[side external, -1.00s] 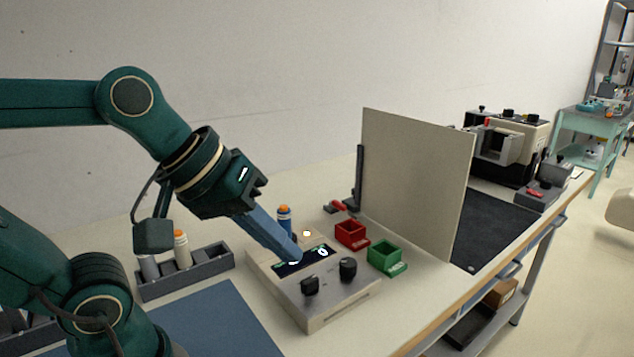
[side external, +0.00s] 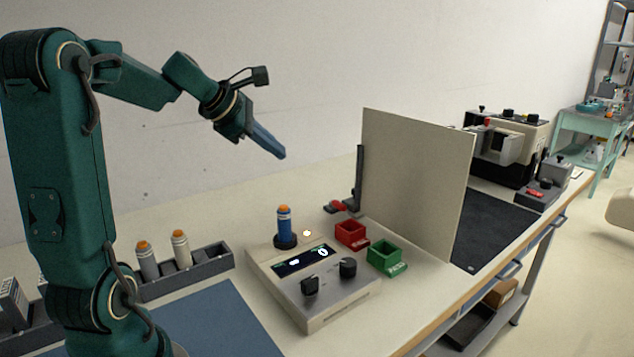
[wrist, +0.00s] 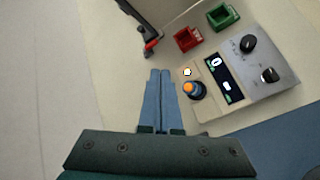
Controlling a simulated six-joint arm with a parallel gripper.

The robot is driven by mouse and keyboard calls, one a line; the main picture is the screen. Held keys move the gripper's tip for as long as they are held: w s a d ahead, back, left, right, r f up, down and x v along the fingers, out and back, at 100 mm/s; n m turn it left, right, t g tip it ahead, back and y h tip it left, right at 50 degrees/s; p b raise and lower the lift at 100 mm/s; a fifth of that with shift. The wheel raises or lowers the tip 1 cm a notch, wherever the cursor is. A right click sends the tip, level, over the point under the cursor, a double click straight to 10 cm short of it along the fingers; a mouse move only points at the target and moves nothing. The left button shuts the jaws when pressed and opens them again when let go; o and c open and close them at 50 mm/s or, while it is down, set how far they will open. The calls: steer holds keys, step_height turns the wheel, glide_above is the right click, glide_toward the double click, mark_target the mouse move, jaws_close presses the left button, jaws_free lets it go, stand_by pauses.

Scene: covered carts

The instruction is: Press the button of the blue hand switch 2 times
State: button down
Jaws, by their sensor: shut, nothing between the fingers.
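The blue hand switch (side external: 284,224) with an orange button on top stands upright in a dark round holder at the back left corner of a beige control box. It also shows in the wrist view (wrist: 196,91), just right of my fingertips. My gripper (side external: 282,154) is shut and empty, raised in the air above and behind the hand switch, apart from it. In the wrist view its two blue fingers (wrist: 160,72) lie together. The control box (side external: 325,304) has a dark display (side external: 303,261) with lit digits, two black knobs and a small lit lamp (side external: 307,233).
A red bin (side external: 350,235) and a green bin (side external: 385,256) stand right of the box. A tall beige panel (side external: 415,185) stands behind them. A grey rack (side external: 205,268) with two grey and white orange-topped cylinders is at left. A blue mat (side external: 215,325) lies in front.

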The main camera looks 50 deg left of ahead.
steer(key=shift+f, duration=0.15)
glide_above(278, 210)
step_height(278, 210, down, 7)
steer(key=shift+d+f, duration=0.1)
steer(key=shift+d, duration=0.05)
steer(key=shift+f, duration=0.65)
stand_by(2.0)
steer(key=shift+f, duration=0.45)
steer(key=shift+f, duration=0.4)
stand_by(0.7)
steer(key=shift+r, duration=0.85)
